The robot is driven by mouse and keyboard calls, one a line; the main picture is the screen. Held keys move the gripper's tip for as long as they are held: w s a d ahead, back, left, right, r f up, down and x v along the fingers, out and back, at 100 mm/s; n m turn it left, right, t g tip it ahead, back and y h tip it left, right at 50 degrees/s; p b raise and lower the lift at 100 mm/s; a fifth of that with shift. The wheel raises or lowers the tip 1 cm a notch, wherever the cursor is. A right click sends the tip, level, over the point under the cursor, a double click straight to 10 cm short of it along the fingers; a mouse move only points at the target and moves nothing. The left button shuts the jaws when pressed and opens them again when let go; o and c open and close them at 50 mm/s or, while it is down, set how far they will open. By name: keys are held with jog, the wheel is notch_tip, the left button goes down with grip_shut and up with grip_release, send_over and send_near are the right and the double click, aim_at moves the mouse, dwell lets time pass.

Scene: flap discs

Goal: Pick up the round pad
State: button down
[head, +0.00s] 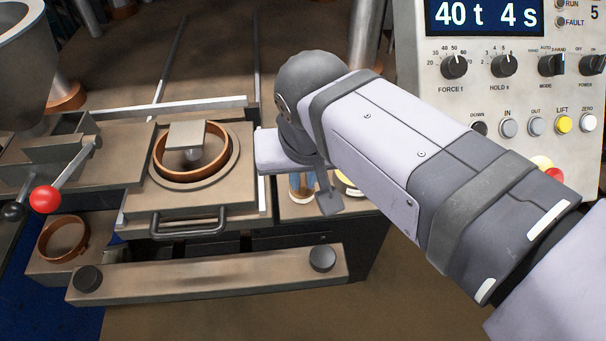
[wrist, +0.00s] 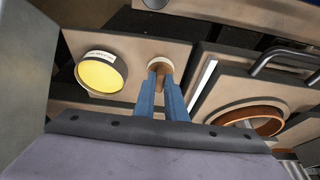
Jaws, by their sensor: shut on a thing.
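My gripper (wrist: 160,72) has its two blue fingers close together, shut on a small tan round piece with a pale rim, which I take to be the round pad (wrist: 160,62). The fingers cover much of it. It is over or on a tan plate, and I cannot tell whether it touches the plate. In the head view, my gripper (head: 301,187) is right of the metal press block, mostly hidden by my wrist.
A yellow-topped round container (wrist: 99,73) with a white label sits left of my fingers in the wrist view. A copper ring (head: 191,152) is in the mould block with a handle (head: 188,225). A control panel (head: 515,100) stands right, and a red-knobbed lever (head: 46,198) left.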

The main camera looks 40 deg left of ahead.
jog(key=shift+r+p, duration=2.2)
jog(key=shift+r, duration=0.3)
